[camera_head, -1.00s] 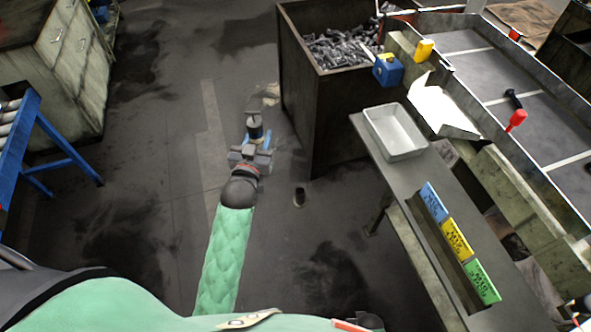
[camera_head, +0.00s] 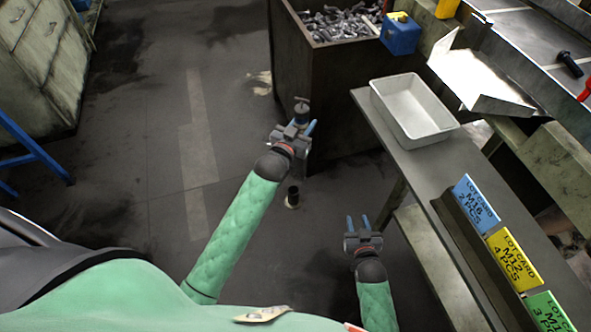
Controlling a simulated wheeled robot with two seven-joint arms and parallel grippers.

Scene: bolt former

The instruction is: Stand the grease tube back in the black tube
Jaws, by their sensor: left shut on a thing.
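My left gripper (camera_head: 297,128) is shut on the grease tube (camera_head: 301,110), a small dark cylinder with a greyish top that sticks up beyond the blue fingers. Its lower part is hidden by the gripper. The black tube (camera_head: 293,194) is a short dark upright cylinder with a pale rim at its foot, below the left gripper in the picture and apart from it. My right gripper (camera_head: 358,223) is open and empty, to the right of the black tube and left of the bench.
A dark crate (camera_head: 335,95) of metal parts stands behind the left gripper. The grey bench (camera_head: 440,165) at right bears a white tray (camera_head: 412,110) and several coloured lot cards (camera_head: 511,257). A blue box (camera_head: 400,36) sits at the crate's corner.

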